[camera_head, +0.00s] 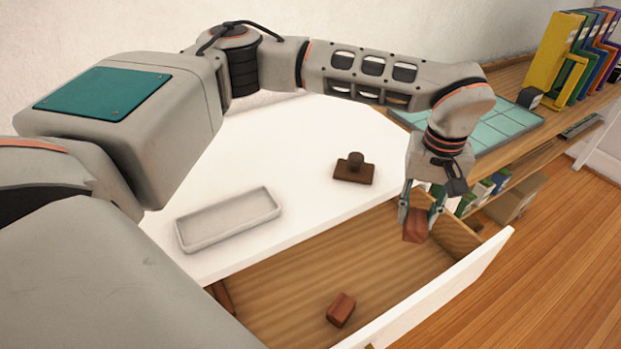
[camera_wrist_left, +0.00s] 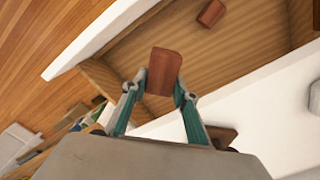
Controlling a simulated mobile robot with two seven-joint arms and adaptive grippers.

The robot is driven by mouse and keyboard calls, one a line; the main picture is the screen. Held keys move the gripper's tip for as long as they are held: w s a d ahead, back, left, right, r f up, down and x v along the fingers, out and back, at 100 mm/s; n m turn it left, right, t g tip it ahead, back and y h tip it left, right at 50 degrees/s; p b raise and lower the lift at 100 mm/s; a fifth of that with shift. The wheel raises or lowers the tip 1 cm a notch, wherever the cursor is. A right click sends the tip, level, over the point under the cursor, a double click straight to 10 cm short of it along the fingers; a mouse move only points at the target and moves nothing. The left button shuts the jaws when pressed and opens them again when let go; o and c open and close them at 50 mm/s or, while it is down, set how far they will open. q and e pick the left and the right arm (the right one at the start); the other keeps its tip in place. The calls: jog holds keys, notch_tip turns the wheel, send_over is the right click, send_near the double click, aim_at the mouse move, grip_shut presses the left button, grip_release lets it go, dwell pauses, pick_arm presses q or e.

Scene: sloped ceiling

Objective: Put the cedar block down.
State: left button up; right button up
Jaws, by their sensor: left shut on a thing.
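My left gripper (camera_head: 421,216) is shut on a reddish-brown block, which I take to be the cedar block (camera_head: 416,229). The block hangs at the right end of the open drawer (camera_head: 330,264). In the left wrist view the block (camera_wrist_left: 164,72) sits between the two teal fingers of the gripper (camera_wrist_left: 156,92). I cannot tell whether the block touches the drawer floor. A second reddish-brown block (camera_head: 341,309) lies in the drawer near its front; it also shows in the left wrist view (camera_wrist_left: 211,13). My right gripper is not in view.
The white desktop (camera_head: 310,140) bears a pale empty tray (camera_head: 230,219) and a dark brown stamp-like object (camera_head: 354,170). A shelf at the right holds colourful binders (camera_head: 561,55) and a teal gridded panel (camera_head: 495,130). The drawer's white front (camera_head: 450,291) stands out over the wooden floor.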

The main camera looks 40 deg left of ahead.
aim_at(394, 276)
pick_arm(q)
notch_tip(394, 276, down, 20)
jog(key=shift+b, duration=0.7)
jog(key=shift+f, duration=0.2)
jog(key=o, duration=1)
jog(key=shift+r, duration=0.1)
notch_tip(394, 276, up, 12)
jog(key=shift+r+p, duration=0.1)
jog(key=shift+p, duration=0.4)
